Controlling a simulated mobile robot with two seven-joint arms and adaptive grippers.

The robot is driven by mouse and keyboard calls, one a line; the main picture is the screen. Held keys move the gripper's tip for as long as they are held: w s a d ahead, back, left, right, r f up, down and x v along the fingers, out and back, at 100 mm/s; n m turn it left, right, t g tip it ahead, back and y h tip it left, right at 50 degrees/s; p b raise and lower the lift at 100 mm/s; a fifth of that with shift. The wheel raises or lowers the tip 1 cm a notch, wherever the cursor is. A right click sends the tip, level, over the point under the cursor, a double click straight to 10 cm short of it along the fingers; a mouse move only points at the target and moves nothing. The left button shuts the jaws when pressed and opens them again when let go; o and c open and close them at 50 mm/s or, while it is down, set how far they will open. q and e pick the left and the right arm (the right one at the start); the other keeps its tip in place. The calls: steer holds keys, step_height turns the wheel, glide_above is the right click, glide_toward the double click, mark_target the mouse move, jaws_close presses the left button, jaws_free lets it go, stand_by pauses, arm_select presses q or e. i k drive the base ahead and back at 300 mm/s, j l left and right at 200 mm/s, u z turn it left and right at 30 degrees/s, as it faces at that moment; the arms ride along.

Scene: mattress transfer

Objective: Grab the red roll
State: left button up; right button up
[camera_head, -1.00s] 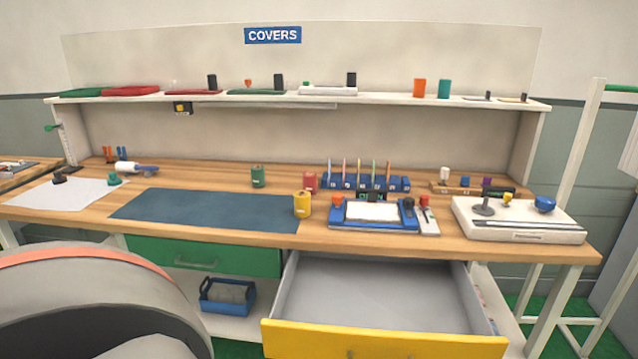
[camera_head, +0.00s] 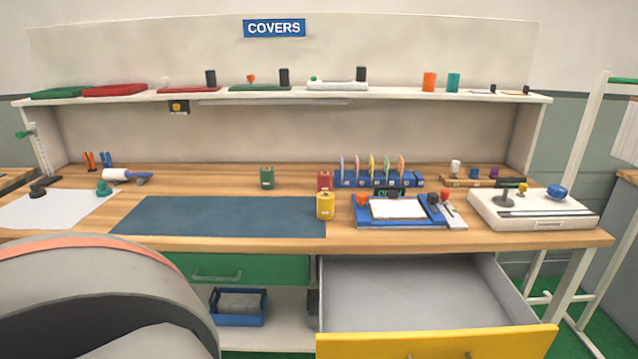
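The red roll (camera_head: 324,181) stands upright on the wooden workbench (camera_head: 220,183), behind the yellow roll (camera_head: 326,206), which hides its lower part. A green roll (camera_head: 267,177) stands to its left. The blue rack with coloured upright pieces (camera_head: 378,179) is close on its right. No gripper shows in the head view.
A dark blue mat (camera_head: 220,216) lies in front of the rolls. The yellow-fronted drawer (camera_head: 436,343) is pulled open and empty below the bench. A blue tray with paper (camera_head: 398,209) and a white device (camera_head: 532,207) stand to the right. A shelf (camera_head: 200,97) runs above.

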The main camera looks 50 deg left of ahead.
mark_target(324, 177)
steer(key=k+j, duration=0.2)
steer(key=j, duration=0.25)
steer(key=k+j, duration=0.25)
steer(key=j, duration=0.15)
steer(key=k+j+z, duration=0.1)
steer(key=j, duration=0.35)
steer(key=k+j, duration=0.35)
steer(key=j, duration=0.1)
